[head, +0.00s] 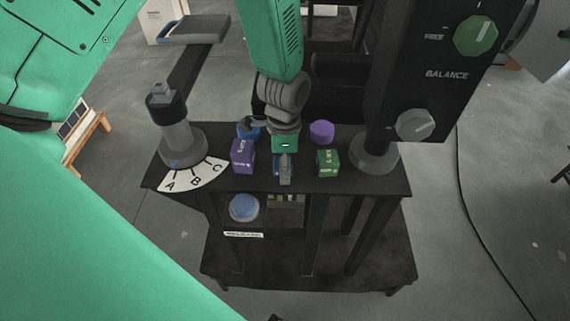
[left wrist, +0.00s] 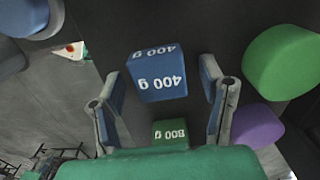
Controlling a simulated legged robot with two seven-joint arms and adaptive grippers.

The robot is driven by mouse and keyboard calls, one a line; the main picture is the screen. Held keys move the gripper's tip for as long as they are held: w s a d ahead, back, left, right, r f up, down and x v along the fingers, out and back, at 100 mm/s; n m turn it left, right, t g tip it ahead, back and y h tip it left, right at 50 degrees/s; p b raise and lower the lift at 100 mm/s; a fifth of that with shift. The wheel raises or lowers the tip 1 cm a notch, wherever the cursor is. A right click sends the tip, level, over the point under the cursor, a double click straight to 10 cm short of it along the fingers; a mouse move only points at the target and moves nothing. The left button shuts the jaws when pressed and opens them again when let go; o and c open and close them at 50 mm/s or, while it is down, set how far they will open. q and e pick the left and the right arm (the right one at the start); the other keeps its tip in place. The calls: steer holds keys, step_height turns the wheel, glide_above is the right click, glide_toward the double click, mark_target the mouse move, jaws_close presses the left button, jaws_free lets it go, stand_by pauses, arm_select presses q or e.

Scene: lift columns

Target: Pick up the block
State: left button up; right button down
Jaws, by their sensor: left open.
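A blue block (left wrist: 158,75) marked 400 g is between the spread fingers of my left gripper (left wrist: 162,80) in the left wrist view, with a gap on each side. The gripper is open and holds nothing. In the head view my left gripper (head: 285,168) is over the middle of the black table and hides most of what is under it. A purple block (head: 243,157) stands to its left and a green block (head: 328,162) to its right. A green block (left wrist: 170,132) marked 800 g shows in the left wrist view. My right gripper is not in view.
A purple cylinder (head: 322,132) and a blue object (head: 248,130) stand further back on the table (head: 375,188). A dial marked A, B, C (head: 193,176) and a column (head: 178,135) are at left. A black BALANCE panel (head: 440,75) rises at right. A blue button (head: 243,207) is below.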

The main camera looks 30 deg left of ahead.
arm_select(q)
steer(key=shift+s+a, duration=0.1)
steer(key=shift+a, duration=0.1)
jaws_close()
steer(key=shift+r, duration=0.1)
